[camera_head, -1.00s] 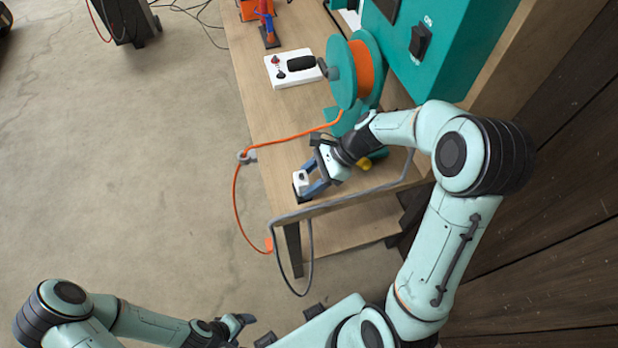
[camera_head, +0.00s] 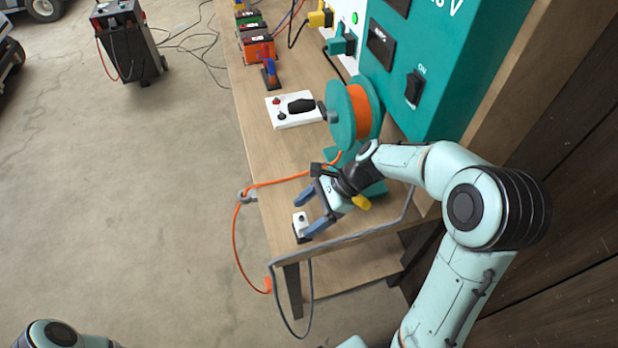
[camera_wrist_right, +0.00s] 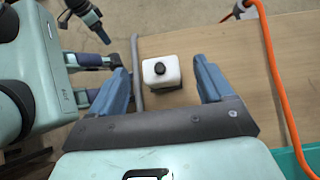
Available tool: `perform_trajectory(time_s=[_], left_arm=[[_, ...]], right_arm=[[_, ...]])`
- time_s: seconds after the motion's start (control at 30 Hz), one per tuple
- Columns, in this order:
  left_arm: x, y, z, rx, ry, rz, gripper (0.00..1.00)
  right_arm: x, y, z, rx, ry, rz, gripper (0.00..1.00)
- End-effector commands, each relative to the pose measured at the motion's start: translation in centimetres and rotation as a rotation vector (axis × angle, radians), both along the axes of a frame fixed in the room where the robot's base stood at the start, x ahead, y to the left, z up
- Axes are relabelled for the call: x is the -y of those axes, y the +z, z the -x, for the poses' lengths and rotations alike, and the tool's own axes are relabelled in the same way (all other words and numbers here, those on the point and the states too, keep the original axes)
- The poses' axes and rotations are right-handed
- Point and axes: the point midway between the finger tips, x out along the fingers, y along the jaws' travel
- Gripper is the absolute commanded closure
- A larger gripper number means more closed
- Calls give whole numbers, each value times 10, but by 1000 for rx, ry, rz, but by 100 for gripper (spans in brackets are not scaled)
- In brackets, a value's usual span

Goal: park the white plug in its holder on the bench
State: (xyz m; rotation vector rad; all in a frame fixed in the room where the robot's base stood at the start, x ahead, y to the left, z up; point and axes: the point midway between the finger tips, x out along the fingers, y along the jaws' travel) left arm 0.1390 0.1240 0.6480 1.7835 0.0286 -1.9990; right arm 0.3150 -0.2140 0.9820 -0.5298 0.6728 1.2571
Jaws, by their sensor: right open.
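The white plug (camera_head: 300,221), a small block, stands on a dark base (camera_head: 302,238) near the bench's front corner. The right wrist view also shows the open fingers (camera_wrist_right: 161,66). Whether the plug is fully seated in the base is hard to see. A dark part at the top left of the right wrist view may be my left gripper (camera_wrist_right: 88,16); its fingers are unclear.
A grey cable (camera_head: 345,240) runs along the bench's near edge and hangs down in a loop. An orange cord (camera_head: 275,182) leaves the teal reel (camera_head: 342,115) and passes a clip (camera_head: 246,195) at the left edge. A white control box (camera_head: 294,110) lies farther back.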

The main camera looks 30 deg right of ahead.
Motion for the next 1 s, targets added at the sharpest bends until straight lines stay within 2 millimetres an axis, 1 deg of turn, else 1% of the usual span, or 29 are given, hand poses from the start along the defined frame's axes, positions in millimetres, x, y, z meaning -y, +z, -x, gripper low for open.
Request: perform_trajectory(time_s=[0.03, 0.1, 0.4, 0.5, 0.6, 0.7, 0.83, 1.0], left_arm=[[0, 6, -6, 7, 0, 0, 19], [0, 11, -9, 11, 0, 0, 19], [0, 26, -24, 28, 0, 0, 19], [0, 29, -28, 32, 0, 0, 19], [0, 31, -31, 35, 0, 0, 19], [0, 33, -32, 37, 0, 0, 19], [0, 33, -33, 38, 0, 0, 19], [0, 33, -33, 37, 0, 0, 19]], right_arm=[[0, 19, -2, 10, 2, 2, 20], [0, 36, -2, 11, 2, 2, 20], [0, 109, -2, 10, 2, 2, 20], [0, 128, -2, 8, 1, 2, 20], [0, 142, -1, 5, 1, 1, 20], [0, 152, -1, 3, 2, 1, 20], [0, 156, 0, 1, 1, 0, 20], [0, 156, 0, 1, 1, 0, 20]])
